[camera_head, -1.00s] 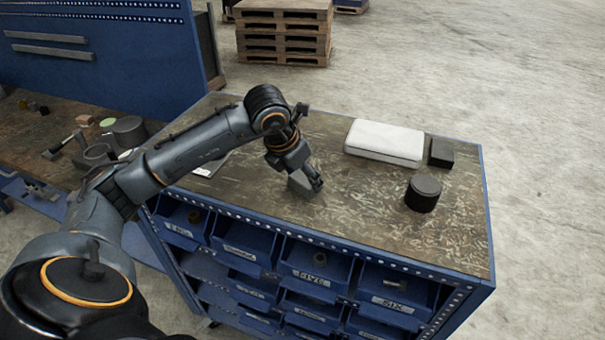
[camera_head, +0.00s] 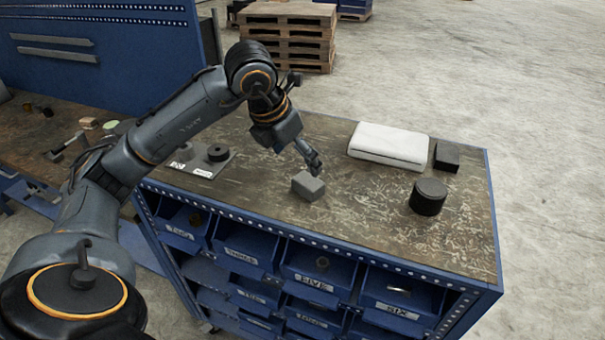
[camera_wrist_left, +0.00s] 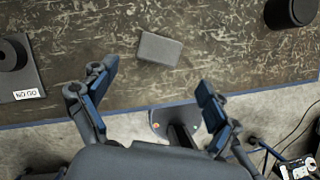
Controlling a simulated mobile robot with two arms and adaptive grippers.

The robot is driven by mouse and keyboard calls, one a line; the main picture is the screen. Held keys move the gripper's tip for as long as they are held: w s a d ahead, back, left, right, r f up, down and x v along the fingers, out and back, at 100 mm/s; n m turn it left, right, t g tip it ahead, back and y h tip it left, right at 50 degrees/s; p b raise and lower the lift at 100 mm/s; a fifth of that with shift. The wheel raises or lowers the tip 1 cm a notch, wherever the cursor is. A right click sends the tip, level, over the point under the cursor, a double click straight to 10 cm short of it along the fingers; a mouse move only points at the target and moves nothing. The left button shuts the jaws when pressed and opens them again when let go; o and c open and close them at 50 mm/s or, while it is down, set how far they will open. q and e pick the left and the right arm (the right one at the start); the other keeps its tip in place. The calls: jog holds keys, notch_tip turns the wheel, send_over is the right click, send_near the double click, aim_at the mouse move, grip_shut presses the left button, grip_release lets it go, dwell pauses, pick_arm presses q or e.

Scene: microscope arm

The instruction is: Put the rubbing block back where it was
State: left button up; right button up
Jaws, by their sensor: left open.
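A small grey block (camera_head: 308,186), which I take to be the rubbing block, lies flat on the worn top of the workbench (camera_head: 400,245), near its front edge. In the left wrist view the same block (camera_wrist_left: 160,48) lies just beyond the open fingers, with nothing between them. My left gripper (camera_head: 290,169) is open and empty, raised above the bench beside the block and apart from it. My right gripper is in neither view.
A white case (camera_head: 388,145), a dark block (camera_head: 446,157) and a black cylinder (camera_head: 428,196) stand to the right. A grey plate labelled NO GO (camera_wrist_left: 28,85) with a black round piece (camera_head: 217,152) lies at left. Blue bins (camera_head: 312,270) sit below the top.

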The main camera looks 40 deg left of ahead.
pick_arm(q)
jog(key=shift+v, duration=2.1)
